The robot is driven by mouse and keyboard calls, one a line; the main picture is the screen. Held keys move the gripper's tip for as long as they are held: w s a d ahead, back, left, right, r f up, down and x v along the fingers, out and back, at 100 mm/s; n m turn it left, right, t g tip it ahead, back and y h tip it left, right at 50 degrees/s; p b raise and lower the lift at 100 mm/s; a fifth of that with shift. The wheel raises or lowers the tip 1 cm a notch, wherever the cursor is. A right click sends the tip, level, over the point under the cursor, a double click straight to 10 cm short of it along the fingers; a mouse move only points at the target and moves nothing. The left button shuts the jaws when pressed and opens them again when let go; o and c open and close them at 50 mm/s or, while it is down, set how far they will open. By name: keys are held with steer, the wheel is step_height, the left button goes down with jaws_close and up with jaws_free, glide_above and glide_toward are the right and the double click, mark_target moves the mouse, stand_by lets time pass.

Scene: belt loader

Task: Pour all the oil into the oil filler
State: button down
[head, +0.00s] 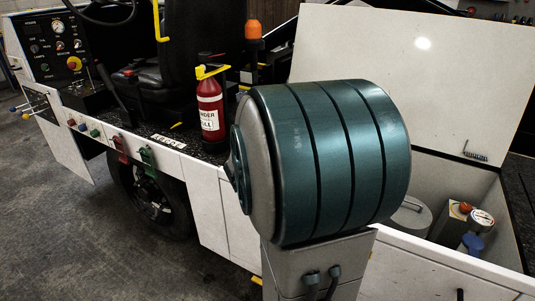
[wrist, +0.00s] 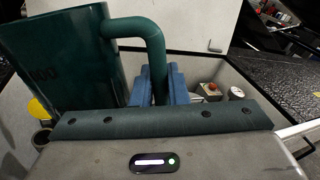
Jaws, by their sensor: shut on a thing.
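In the wrist view a dark green oil jug (wrist: 62,68) with partly legible markings fills the upper left. Its thick green handle (wrist: 157,50) loops down between the blue fingers of my gripper (wrist: 160,84), which is shut on it. I cannot tell how full the jug is or see its spout. A yellow cap (wrist: 38,109) shows beside the jug at the far left, with a dark round opening (wrist: 42,137) just below it; this looks like the oil filler. In the head view my own arm hides the gripper, the jug and the filler.
The white lid (head: 410,65) of a side compartment (head: 440,165) stands open. A red extinguisher (head: 210,108) stands on the deck left of my arm.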

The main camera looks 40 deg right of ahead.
steer(key=shift+w+r+n+p, duration=0.1)
steer(key=shift+r+n+p, duration=0.2)
steer(key=shift+r+p, duration=0.3)
steer(key=w+n+p, duration=0.1)
steer(key=p, duration=0.1)
steer(key=r+n+p, duration=0.1)
steer(key=p, duration=0.1)
steer(key=shift+w+d+r+g+y+p, duration=0.1)
steer(key=shift+w+g+y+p, duration=0.2)
steer(key=shift+w+p, duration=0.05)
steer(key=w+n+p, duration=0.2)
steer(key=p, duration=0.1)
steer(key=shift+d+r, duration=0.15)
steer(key=shift+r, duration=0.05)
steer(key=shift+w+f+n+g+p, duration=0.1)
steer(key=shift+w+n+g+p, duration=0.2)
steer(key=shift+w+n+p, duration=0.45)
steer(key=shift+f, duration=0.25)
steer(key=shift+w+d+n+y+p, duration=0.15)
steer(key=shift+w+n+y+p, duration=0.15)
steer(key=shift+w+n+p, duration=0.5)
steer(key=shift+w+d+f+n+g+p, duration=0.1)
steer(key=shift+w+f+n+g+p, duration=0.3)
steer(key=shift+p, duration=0.9)
steer(key=shift+w+f+n+g+p, duration=0.1)
steer(key=shift+w+f+n+p, duration=0.25)
steer(key=shift+w+p, duration=0.65)
